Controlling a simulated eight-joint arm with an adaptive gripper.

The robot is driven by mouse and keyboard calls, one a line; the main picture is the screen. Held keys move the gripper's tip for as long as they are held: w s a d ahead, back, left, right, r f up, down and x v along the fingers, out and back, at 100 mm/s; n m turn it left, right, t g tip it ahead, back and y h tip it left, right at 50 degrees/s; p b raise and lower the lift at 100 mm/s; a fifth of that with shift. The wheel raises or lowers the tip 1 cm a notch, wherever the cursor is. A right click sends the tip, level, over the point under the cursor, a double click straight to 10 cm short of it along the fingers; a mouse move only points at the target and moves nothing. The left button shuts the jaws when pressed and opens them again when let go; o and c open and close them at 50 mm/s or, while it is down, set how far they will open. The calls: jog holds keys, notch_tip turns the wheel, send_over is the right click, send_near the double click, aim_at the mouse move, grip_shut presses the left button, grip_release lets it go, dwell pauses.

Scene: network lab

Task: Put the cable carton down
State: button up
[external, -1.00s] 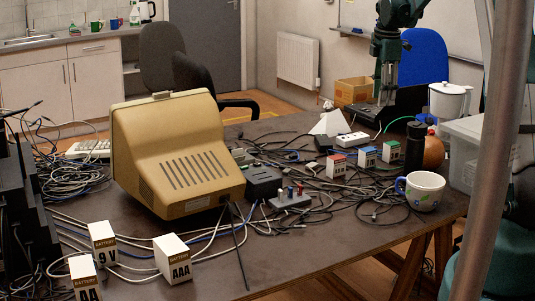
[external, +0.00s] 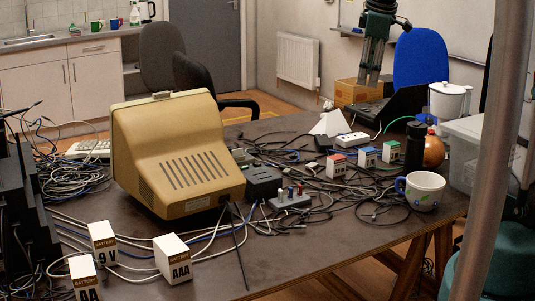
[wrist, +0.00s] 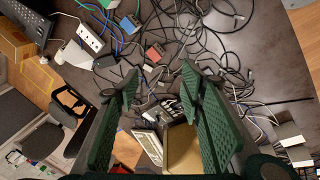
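My gripper (external: 374,82) hangs fingers down at the back right of the table, in front of a brown cardboard carton (external: 346,92). In the wrist view my gripper (wrist: 158,78) has its two green fingers wide apart, with nothing held between them. The brown carton shows at the left edge there (wrist: 12,42), outside the fingers. I cannot read which of these is the cable carton.
Loose cables cover much of the table (external: 285,262). A beige monitor (external: 175,155), white battery cartons (external: 172,260), a power strip (external: 352,139), a mug (external: 423,192), a black bottle (external: 413,147) and a clear bin (external: 475,150) stand around. The front middle is fairly clear.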

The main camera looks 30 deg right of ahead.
jog(key=s+a+f+m+t, duration=0.1)
jog(key=s+a+m, duration=0.3)
jog(key=s+a, duration=0.5)
jog(key=s+a+f+m+t, duration=0.1)
jog(key=s+a+m+t, duration=0.2)
jog(key=s+a, duration=0.6)
jog(key=s+m, duration=0.2)
jog(key=s, duration=0.5)
jog(key=shift+s+y, duration=0.25)
jog(key=shift+y, duration=0.15)
notch_tip(320, 180, down, 12)
jog(key=b, duration=1.2)
jog(key=shift+f+b, duration=0.2)
jog(key=shift+b, duration=0.1)
dwell(2.5)
